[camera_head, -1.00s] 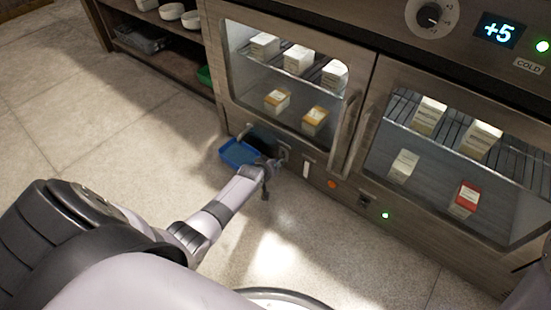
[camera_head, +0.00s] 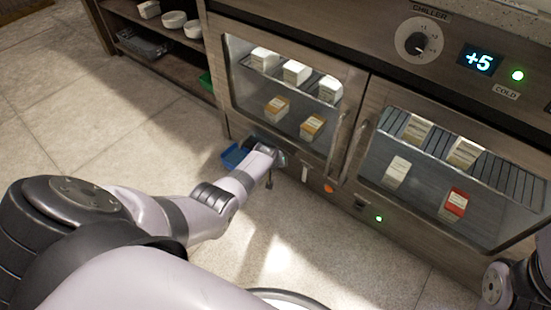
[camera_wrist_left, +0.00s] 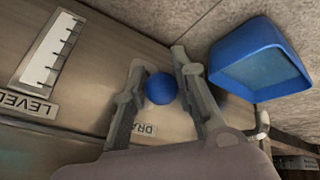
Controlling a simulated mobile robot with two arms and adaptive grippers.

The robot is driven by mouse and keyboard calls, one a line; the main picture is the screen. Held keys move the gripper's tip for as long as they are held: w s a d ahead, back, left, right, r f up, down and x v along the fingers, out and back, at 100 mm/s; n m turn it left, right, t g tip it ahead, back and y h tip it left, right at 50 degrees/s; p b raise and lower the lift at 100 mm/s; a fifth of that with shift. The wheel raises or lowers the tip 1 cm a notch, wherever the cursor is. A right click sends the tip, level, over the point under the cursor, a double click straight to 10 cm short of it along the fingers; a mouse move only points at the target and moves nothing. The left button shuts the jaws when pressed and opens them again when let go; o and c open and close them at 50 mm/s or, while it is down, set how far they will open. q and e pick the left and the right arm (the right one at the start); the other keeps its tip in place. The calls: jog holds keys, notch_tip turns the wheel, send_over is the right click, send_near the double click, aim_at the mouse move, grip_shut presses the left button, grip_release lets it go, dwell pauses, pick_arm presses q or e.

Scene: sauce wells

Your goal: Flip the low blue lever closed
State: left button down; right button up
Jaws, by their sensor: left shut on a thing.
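The blue lever shows as a round blue knob (camera_wrist_left: 161,88) low on the chiller's front in the left wrist view. My left gripper (camera_wrist_left: 159,66) is shut on this knob, with one finger on each side of it. The rest of the lever is hidden, so its angle cannot be told. In the head view my left gripper (camera_head: 270,163) is low at the chiller's base, and my own arm hides the knob. My right gripper is not in view; only a part of my right arm shows at the lower right.
A blue tray (camera_head: 233,156) is on the floor beside the lever; it also shows in the wrist view (camera_wrist_left: 258,60). A white level gauge (camera_wrist_left: 50,50) and a partly covered label (camera_wrist_left: 146,129) are nearby. Glass doors with handles (camera_head: 355,148) are above. Floor in front is clear.

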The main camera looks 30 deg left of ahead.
pick_arm(q)
jog(key=shift+w+a+r, duration=0.35)
jog(key=shift+a+r, duration=0.1)
jog(key=c, duration=1.3)
grip_release()
jog(key=shift+s+d+f, duration=0.2)
jog(key=v, duration=1.2)
